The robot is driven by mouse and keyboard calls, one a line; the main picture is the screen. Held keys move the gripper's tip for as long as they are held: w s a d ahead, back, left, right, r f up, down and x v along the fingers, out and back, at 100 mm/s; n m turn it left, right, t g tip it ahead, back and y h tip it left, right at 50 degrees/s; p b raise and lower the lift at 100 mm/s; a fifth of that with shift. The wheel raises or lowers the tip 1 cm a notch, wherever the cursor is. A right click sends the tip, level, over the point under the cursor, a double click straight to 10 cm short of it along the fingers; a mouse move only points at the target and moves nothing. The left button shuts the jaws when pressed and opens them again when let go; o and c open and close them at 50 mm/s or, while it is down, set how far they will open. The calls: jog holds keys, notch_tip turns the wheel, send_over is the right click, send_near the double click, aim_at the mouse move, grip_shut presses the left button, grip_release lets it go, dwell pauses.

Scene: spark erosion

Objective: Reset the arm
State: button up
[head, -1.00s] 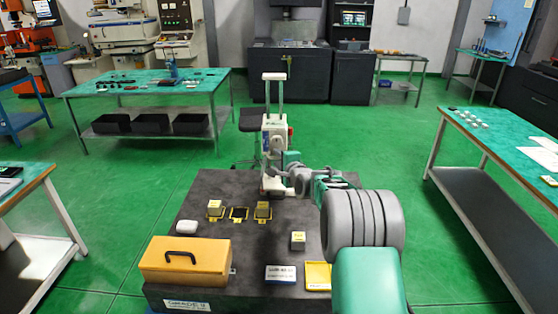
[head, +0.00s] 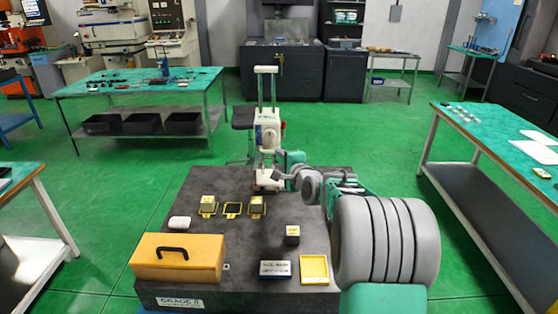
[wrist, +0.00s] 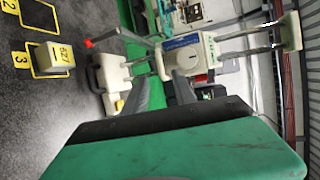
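My arm reaches forward over the right side of the dark granite plate (head: 200,235) in the head view, bent, with its far end close to the white-and-grey upright gauge stand (head: 267,138).
The plate carries blocks (head: 207,201) (head: 257,204) at yellow-framed spots, an empty frame (head: 232,209), another block (head: 292,235), a yellow tray (head: 315,268), a sign (head: 275,270), a white item (head: 180,223) and an orange case (head: 178,260). Benches (head: 140,83) (head: 490,125) stand around; green floor lies between.

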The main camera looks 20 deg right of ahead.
jog(key=s+a+f+n+g, duration=0.2)
jog(key=s+a+n+g, duration=0.3)
jog(key=s+a+n, duration=0.6)
jog(key=s+a+f+n+g, duration=0.2)
jog(key=s+n+g, duration=0.1)
jog(key=s, duration=0.9)
jog(key=s+a+f+n+g, duration=0.3)
jog(key=s+n, duration=0.2)
jog(key=s, duration=0.7)
jog(key=shift+s+a+g, duration=0.2)
jog(key=shift+s+g, duration=0.05)
jog(key=shift+g, duration=0.15)
